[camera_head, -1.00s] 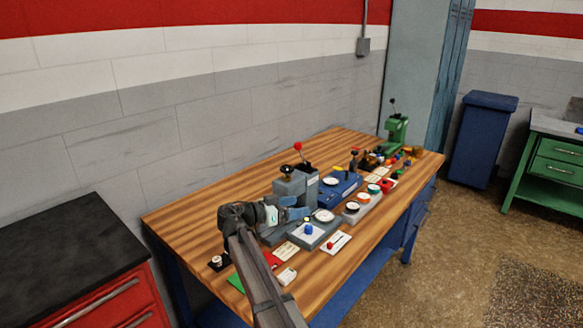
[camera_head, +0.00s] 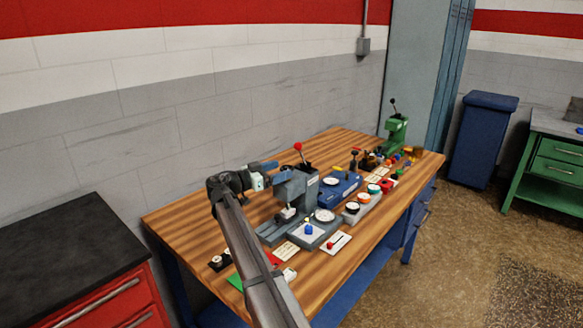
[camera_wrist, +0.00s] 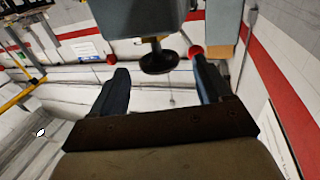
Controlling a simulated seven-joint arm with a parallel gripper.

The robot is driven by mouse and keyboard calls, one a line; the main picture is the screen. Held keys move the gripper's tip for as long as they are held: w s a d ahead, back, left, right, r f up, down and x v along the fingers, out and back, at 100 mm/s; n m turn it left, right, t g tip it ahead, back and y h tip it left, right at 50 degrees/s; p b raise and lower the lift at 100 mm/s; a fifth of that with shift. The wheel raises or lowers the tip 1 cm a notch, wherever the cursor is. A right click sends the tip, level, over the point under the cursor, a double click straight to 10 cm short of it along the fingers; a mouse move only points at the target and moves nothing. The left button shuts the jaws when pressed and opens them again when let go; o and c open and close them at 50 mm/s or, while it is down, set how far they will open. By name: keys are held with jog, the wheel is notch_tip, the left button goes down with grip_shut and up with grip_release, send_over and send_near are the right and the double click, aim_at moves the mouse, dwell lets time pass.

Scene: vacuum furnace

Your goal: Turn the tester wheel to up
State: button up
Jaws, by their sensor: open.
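The tester is a grey machine (camera_head: 298,190) on the wooden bench, with a red-ball lever (camera_head: 298,147) on top. My gripper (camera_head: 272,169) is at the height of the tester's top, at its left side, and hides the black wheel in the head view. In the wrist view the round black wheel (camera_wrist: 158,63) hangs from a short stem off the grey body. It lies between the lines of my two fingers (camera_wrist: 160,68), near their tips, with gaps to both sides. My gripper is open and holds nothing. I cannot tell how deep the wheel sits between the fingers.
A blue device (camera_head: 340,188) with a white dial stands right of the tester. A white card (camera_head: 336,243) and a blue-knobbed block (camera_head: 308,233) lie in front. A green press (camera_head: 396,133) stands at the far end. The bench's left part is mostly clear.

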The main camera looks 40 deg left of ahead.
aim_at(293, 166)
jog(key=shift+x, duration=2.8)
jog(key=shift+c, duration=0.2)
jog(key=c, duration=0.9)
